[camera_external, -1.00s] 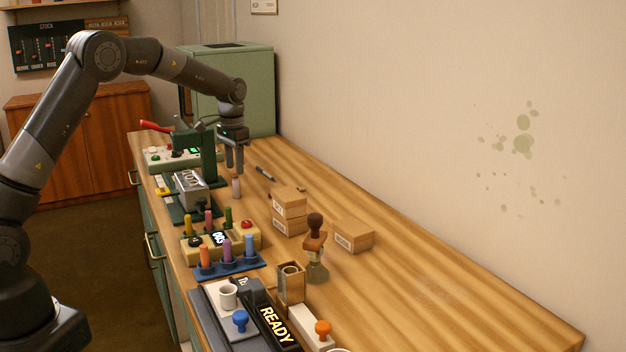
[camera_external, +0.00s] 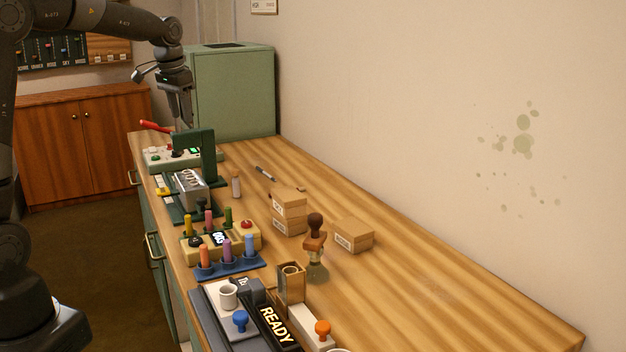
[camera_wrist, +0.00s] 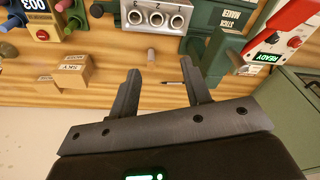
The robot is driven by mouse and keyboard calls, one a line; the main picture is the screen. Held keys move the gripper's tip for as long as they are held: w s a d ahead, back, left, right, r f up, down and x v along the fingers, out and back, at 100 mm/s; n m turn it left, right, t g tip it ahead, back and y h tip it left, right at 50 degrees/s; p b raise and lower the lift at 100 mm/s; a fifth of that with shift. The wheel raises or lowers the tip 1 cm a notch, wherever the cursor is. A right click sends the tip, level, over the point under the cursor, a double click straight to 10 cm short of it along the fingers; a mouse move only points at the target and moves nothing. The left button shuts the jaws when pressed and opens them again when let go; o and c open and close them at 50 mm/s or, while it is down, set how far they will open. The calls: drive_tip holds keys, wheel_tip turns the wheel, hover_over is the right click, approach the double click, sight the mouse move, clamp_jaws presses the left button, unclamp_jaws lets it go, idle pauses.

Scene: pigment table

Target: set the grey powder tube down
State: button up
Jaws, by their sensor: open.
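My gripper (camera_external: 183,124) is up at the back left of the table, above the green press, well away from the tube. In the wrist view its two fingers (camera_wrist: 161,73) are spread apart with nothing between them.
A green press (camera_external: 209,157) and a metal block with numbered holes (camera_external: 190,186) stand left of the tube. Cardboard boxes (camera_external: 289,205) and a dark pen (camera_external: 264,172) lie to its right. A green cabinet (camera_external: 235,90) stands behind. The table's right side is clear.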

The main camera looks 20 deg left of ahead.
drive_tip(key=s+a+r+n+t, duration=0.1)
drive_tip(key=s+a+r, duration=0.1)
drive_tip(key=s+a, duration=0.35)
drive_tip(key=s+a+r+n+t, duration=0.1)
drive_tip(key=s+a, duration=0.1)
drive_tip(key=s, duration=0.6)
drive_tip(key=s+a+f+n+t, duration=0.1)
drive_tip(key=s+a+f, duration=0.1)
drive_tip(key=s, duration=0.5)
drive_tip(key=s+a+f+n, duration=0.1)
drive_tip(key=s+a+f, duration=0.1)
drive_tip(key=s, duration=0.5)
drive_tip(key=shift+s+f+n+t, duration=0.3)
drive_tip(key=shift+f+t, duration=0.1)
drive_tip(key=shift+f, duration=0.2)
